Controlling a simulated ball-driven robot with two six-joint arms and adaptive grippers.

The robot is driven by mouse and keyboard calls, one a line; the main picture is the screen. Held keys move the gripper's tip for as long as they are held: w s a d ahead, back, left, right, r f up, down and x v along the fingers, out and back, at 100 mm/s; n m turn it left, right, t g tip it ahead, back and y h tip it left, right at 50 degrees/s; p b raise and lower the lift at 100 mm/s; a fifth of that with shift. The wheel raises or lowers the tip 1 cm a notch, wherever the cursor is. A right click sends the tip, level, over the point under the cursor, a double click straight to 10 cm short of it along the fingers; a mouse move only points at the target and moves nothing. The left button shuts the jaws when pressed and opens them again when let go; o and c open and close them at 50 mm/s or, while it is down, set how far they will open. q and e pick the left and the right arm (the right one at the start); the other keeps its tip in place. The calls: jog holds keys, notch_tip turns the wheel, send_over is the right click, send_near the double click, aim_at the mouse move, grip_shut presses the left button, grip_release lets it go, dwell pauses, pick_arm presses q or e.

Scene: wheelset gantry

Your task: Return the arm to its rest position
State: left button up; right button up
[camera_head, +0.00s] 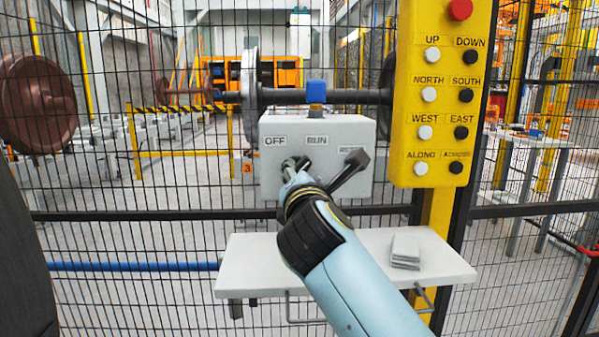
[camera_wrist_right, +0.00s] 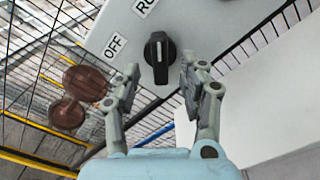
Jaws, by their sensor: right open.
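My right arm reaches up from the bottom of the head view to the grey switch box (camera_head: 270,180), labelled OFF, RUN and a partly hidden third word. My right gripper (camera_head: 296,168) is at the front of the box, below OFF and RUN. In the right wrist view, my right gripper (camera_wrist_right: 160,76) is open, its fingers on either side of a black rotary knob (camera_wrist_right: 158,57), with visible gaps between. A dark lever-like part (camera_head: 350,172) shows right of the gripper in the head view; I cannot tell what it belongs to. My left gripper is not in view.
A yellow button panel (camera_head: 443,110) with a red button stands right of the box. A white shelf (camera_head: 260,270) below holds small grey plates (camera_head: 405,250). Mesh fencing stands behind, with a wheelset axle (camera_head: 355,97) and a brown wheel (camera_head: 38,103) beyond.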

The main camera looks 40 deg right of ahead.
jog(key=shift+v, duration=1.1)
